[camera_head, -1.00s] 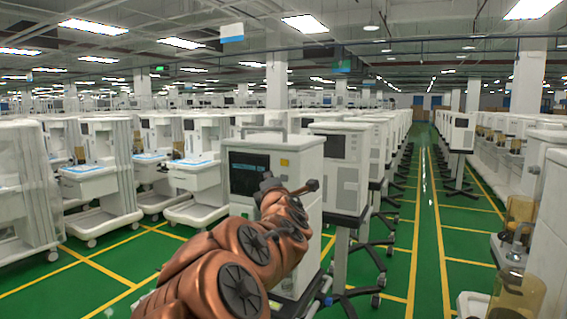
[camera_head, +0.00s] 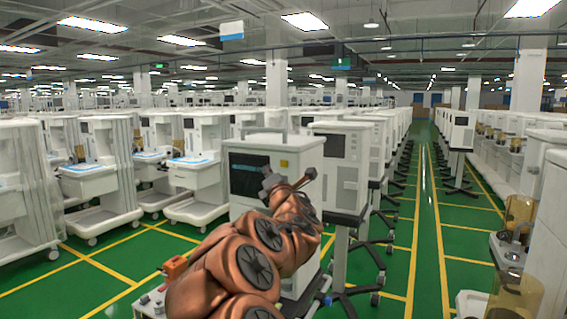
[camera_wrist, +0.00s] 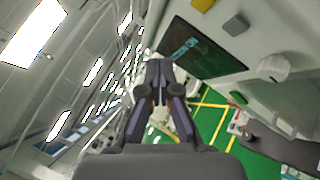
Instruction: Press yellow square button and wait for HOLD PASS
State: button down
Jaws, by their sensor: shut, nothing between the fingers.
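A white cabinet-like machine (camera_head: 300,155) stands in front of me with a dark screen (camera_head: 240,170). The yellow square button (camera_head: 284,163) is a small patch right of the screen. In the wrist view, a yellowish button (camera_wrist: 203,4) is cut by the top edge, beside a grey square button (camera_wrist: 236,25). The screen (camera_wrist: 195,50) bears small blue-cyan text that I cannot read. My gripper (camera_wrist: 160,68) is shut and empty. It is in front of the machine, apart from the yellow button in the wrist view. In the head view my arm covers the screen's lower right.
A pale knob (camera_wrist: 272,68) sticks out from the panel near the buttons. A similar machine on a stand (camera_head: 340,165) is close on the right. White carts (camera_head: 100,180) stand to the left. A green aisle (camera_head: 430,230) is open at the right.

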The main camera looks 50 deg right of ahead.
aim_at(284, 164)
jog(key=shift+w+d+p, duration=0.3)
jog(key=shift+d, duration=0.75)
jog(key=shift+w+d+p, duration=0.3)
jog(key=shift+w+d, duration=0.05)
jog(key=shift+d, duration=0.65)
jog(key=shift+w+d+p, duration=0.3)
jog(key=shift+d, duration=0.75)
jog(key=shift+d, duration=0.15)
jog(key=shift+w+d, duration=0.1)
jog(key=shift+d, duration=0.2)
jog(key=shift+w+d, duration=0.15)
jog(key=shift+d, duration=0.25)
jog(key=shift+s+a+b, duration=0.25)
jog(key=shift+a+b, duration=0.5)
jog(key=shift+a, duration=0.05)
